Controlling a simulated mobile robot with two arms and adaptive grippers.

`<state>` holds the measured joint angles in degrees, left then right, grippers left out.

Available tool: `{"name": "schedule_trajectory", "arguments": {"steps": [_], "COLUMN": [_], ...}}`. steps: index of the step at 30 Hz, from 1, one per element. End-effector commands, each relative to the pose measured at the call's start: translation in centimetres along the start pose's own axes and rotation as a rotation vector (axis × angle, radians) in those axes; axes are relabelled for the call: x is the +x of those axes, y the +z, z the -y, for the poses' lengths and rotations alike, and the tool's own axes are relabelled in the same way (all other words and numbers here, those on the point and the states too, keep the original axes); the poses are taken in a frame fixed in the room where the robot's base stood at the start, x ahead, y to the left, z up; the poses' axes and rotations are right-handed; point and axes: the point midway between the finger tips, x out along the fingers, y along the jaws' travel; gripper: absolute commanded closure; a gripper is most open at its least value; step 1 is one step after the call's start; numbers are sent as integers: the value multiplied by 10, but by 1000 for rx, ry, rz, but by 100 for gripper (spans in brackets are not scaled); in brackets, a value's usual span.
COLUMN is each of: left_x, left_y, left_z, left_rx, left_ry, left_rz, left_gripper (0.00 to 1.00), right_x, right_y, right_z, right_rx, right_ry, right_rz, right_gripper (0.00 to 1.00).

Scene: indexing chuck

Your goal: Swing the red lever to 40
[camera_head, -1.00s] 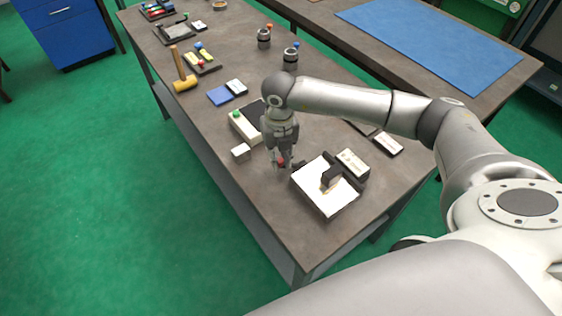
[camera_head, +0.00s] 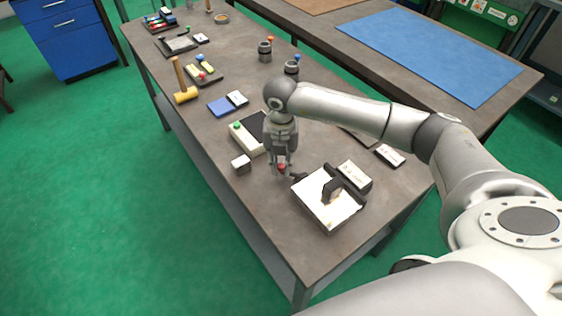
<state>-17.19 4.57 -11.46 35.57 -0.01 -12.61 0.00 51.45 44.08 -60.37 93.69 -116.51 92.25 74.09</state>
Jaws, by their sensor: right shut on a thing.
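The red lever's knob (camera_head: 281,168) shows between the fingertips of my right gripper (camera_head: 281,170), which points down and is shut on it. The knob is just left of a square device with a white top (camera_head: 318,205), near the front right end of the bench. A short dark piece (camera_head: 298,177) sticks out of the device toward the knob. A dark upright block (camera_head: 332,190) stands on the white top. Scale marks are too small to read, so the lever's angle cannot be told. My left gripper is not in view.
On the brown bench (camera_head: 225,135), a small white box (camera_head: 241,164) and a pale control box with a green button (camera_head: 244,139) stand left of my right gripper. A labelled block (camera_head: 354,175) sits behind the device. A yellow mallet (camera_head: 186,95) is farther back.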

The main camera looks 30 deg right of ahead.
Motion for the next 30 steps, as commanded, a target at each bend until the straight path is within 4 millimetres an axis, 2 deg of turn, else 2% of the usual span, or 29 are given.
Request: {"name": "schedule_trajectory", "arguments": {"steps": [3, 4, 9, 20, 26, 30], "left_x": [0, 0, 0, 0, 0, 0], "left_y": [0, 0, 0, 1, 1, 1], "left_z": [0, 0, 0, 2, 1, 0], "left_rx": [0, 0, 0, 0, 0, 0], "left_ry": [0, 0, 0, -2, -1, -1], "left_rz": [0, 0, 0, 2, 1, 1], "left_gripper": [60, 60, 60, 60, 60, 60], "right_x": [-1, -1, -1, -3, -32, -64], "right_y": [1, 1, 1, 0, 2, 2], "right_z": [0, 0, 0, 0, -1, -1], "right_rx": [-1, -1, -1, -2, -3, -2], "right_ry": [2, 2, 2, 1, 4, 5], "right_rz": [3, 3, 2, 1, 5, 5], "right_gripper": [100, 80, 58, 58, 58, 58]}}
